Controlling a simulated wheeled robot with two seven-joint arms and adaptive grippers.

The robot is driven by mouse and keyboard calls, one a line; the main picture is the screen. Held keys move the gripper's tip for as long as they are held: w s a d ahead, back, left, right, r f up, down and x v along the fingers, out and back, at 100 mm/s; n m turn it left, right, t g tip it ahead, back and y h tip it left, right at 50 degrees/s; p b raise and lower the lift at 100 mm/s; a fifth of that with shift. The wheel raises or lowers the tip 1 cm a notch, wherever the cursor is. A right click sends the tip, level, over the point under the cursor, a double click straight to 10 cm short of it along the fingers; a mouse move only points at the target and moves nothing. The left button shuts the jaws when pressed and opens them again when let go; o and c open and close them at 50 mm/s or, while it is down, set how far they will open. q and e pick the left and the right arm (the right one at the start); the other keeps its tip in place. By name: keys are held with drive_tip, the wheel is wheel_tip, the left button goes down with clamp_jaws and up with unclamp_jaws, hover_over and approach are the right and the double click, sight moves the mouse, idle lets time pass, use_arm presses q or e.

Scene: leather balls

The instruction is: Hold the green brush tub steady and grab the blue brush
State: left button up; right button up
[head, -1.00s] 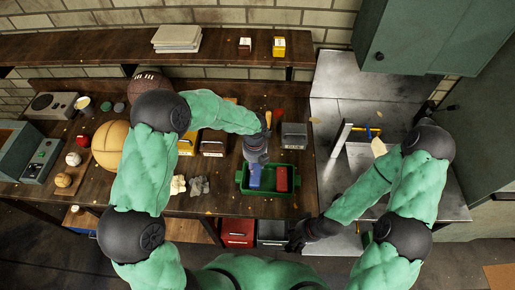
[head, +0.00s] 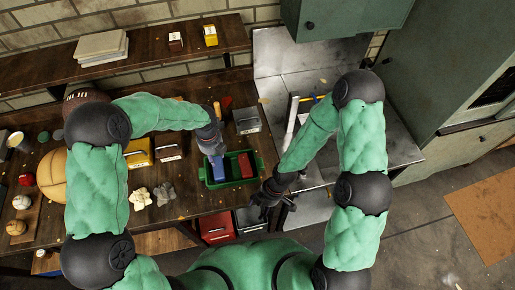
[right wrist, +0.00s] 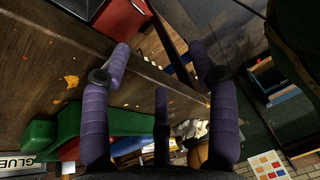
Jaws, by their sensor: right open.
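The green brush tub (head: 234,184) stands on the wooden bench near its front edge. The blue brush (head: 218,170) is in its left part and a red brush (head: 245,166) in its right part. My left gripper (head: 213,148) is at the back end of the blue brush, pointing down; its fingers are too small and covered to show a grip. My right gripper (head: 266,198) is open and empty, just in front and to the right of the tub, apart from it. In the right wrist view its spread purple fingers (right wrist: 160,75) show, with the green tub (right wrist: 40,135) at left.
A grey metal box (head: 247,120) stands behind the tub, with a yellow box (head: 139,153) further left. Pale lumps (head: 140,198) lie left of the tub. Red (head: 216,230) and grey drawers hang below the bench edge. A metal worktop (head: 275,60) adjoins on the right.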

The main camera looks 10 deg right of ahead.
sight(258, 163)
drive_tip(key=w+r+n+h, duration=0.1)
drive_tip(key=n, duration=0.6)
drive_tip(key=w+r+n+h, duration=0.1)
drive_tip(key=w+r+n, duration=0.1)
drive_tip(key=n, duration=0.5)
drive_tip(key=w+r+n, duration=0.1)
drive_tip(key=n, duration=0.6)
drive_tip(key=shift+w+d+r+n+g+h, duration=0.25)
drive_tip(key=shift+n+g+h, duration=0.05)
drive_tip(key=shift+h, duration=0.1)
drive_tip(key=w+d+r+m+t+h, duration=0.1)
drive_tip(key=w+r, duration=0.2)
drive_tip(key=w, duration=0.4)
drive_tip(key=w+r+m+t, duration=0.1)
drive_tip(key=w+r+m, duration=0.1)
drive_tip(key=w+r, duration=0.3)
drive_tip(key=f, duration=0.4)
drive_tip(key=w+f, duration=0.1)
drive_tip(key=f, duration=0.7)
drive_tip(key=shift+w+d, duration=0.1)
drive_tip(key=shift+w, duration=0.2)
